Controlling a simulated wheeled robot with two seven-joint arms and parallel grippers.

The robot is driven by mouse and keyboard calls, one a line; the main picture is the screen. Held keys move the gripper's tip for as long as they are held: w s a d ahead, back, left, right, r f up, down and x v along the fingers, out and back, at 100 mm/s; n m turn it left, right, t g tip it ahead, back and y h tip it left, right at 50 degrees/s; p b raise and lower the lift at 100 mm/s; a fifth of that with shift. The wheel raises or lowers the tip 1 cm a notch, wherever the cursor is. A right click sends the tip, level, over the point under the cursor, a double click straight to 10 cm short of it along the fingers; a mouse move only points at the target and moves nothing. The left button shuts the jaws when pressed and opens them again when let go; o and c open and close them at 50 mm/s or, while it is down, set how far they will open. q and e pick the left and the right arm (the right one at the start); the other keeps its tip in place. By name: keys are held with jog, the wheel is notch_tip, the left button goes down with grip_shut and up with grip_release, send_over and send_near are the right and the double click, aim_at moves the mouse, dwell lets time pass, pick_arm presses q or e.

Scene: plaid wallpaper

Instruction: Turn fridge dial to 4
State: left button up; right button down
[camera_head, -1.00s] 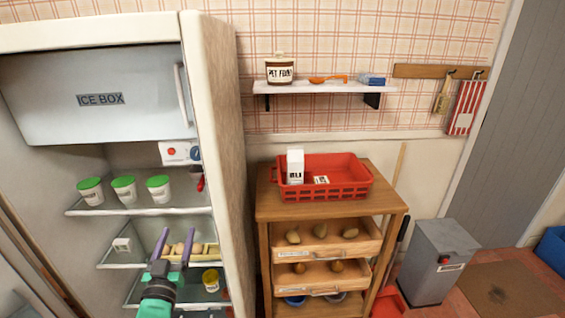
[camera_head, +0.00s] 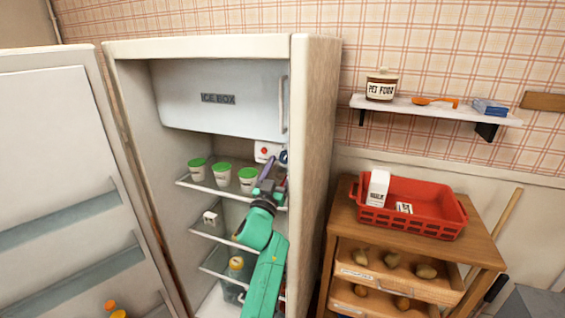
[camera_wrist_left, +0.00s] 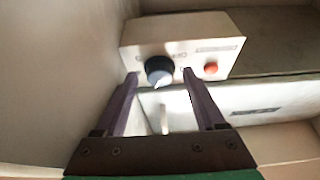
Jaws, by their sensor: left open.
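The fridge (camera_head: 318,110) stands open, with a white control box (camera_head: 266,150) under the ice box on its right inner wall. The dark blue dial (camera_head: 283,157) shows at the box's right end, partly hidden. In the left wrist view the dial (camera_wrist_left: 159,70) has a pale pointer, and a red button (camera_wrist_left: 211,68) is beside it on the box. My left gripper (camera_wrist_left: 160,84) is open and empty, its purple fingers either side of the dial in that view; whether they reach it I cannot tell. In the head view my left gripper (camera_head: 268,178) is just below the box.
Several green-lidded tubs (camera_head: 222,174) stand on the shelf left of my gripper. The ice box door (camera_head: 225,95) is shut above. The open fridge door (camera_head: 60,170) is at left. A wooden stand with a red basket (camera_head: 425,228) is outside at right.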

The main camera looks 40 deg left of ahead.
pick_arm(q)
jog(key=shift+w+a, duration=0.1)
jog(key=shift+w, duration=0.05)
grip_shut()
jog(key=shift+m+h, duration=0.4)
jog(key=shift+m, duration=0.3)
jog(key=m+h, duration=0.1)
jog(key=m, duration=0.2)
jog(key=m+h+p, duration=0.1)
jog(key=m+h, duration=0.1)
jog(key=m, duration=0.1)
jog(key=shift+a+r+m, duration=0.1)
jog(key=shift+a+m, duration=0.1)
jog(key=shift+m, duration=0.1)
jog(key=m+h, duration=0.1)
jog(key=m, duration=0.1)
jog(key=m+h+p, duration=0.1)
jog(key=m, duration=0.2)
jog(key=shift+s+a+r+h, duration=0.1)
jog(key=shift+s+h, duration=0.1)
jog(key=shift+h, duration=0.2)
jog(key=shift+m+g, duration=0.3)
jog(key=shift+m, duration=0.2)
